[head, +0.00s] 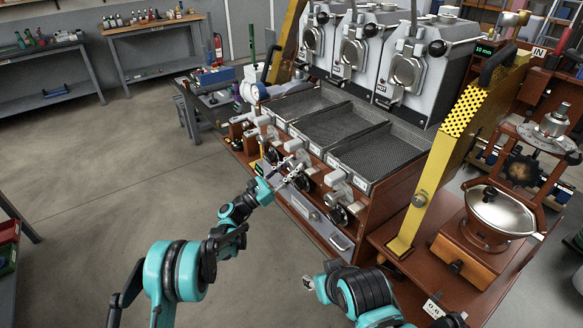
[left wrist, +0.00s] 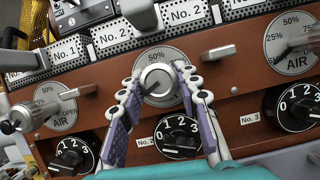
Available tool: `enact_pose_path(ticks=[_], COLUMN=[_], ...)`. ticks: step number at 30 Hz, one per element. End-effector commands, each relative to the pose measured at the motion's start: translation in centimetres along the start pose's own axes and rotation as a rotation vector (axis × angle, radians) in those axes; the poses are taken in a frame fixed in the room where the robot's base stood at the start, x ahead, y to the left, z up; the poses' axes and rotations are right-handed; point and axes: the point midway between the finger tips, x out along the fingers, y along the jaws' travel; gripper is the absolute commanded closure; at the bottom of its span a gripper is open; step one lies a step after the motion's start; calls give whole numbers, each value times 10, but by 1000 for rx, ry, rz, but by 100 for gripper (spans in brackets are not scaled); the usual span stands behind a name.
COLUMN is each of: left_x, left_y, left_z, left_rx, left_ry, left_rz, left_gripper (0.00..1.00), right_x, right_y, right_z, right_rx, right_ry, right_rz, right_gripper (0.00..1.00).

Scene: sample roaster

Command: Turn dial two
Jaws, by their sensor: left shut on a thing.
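In the left wrist view, a round grey air dial plate marked 50% (left wrist: 160,60) carries a silver knob (left wrist: 157,82) in its middle. My left gripper (left wrist: 157,84) has one finger on each side of this knob and is shut on it. The black dial labelled No. 2 (left wrist: 178,137), numbered in white, sits just below, seen between the fingers. In the head view my left gripper (head: 285,175) is at the middle of the wooden front panel.
The black No. 3 dial (left wrist: 292,105) and another black dial (left wrist: 73,155) flank it. Lever handles jut out nearby (left wrist: 300,38). Mesh trays (head: 375,155) and roasters (head: 410,65) stand above the panel. A yellow upright (head: 440,165) is at the right. The floor at left is clear.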

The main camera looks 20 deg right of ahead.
Motion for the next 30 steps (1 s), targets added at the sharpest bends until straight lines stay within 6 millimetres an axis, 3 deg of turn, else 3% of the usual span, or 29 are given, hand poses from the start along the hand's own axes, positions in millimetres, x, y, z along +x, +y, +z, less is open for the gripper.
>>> enact_pose_path(ticks=[22,23,24,30], left_x=[0,0,0,0], left_y=[-1,-1,-1,-1], left_z=[-1,-1,-1,-1], left_rx=[-75,-75,-75,-75], left_ry=[2,2,2,1], left_rz=[30,30,31,31], left_gripper=[97,60,50,46], right_x=[0,0,0,0], right_y=[0,0,0,0], right_z=[0,0,0,0], right_rx=[0,0,0,0], right_ry=[0,0,0,0], right_rz=[0,0,0,0], right_gripper=[60,60,60,60])
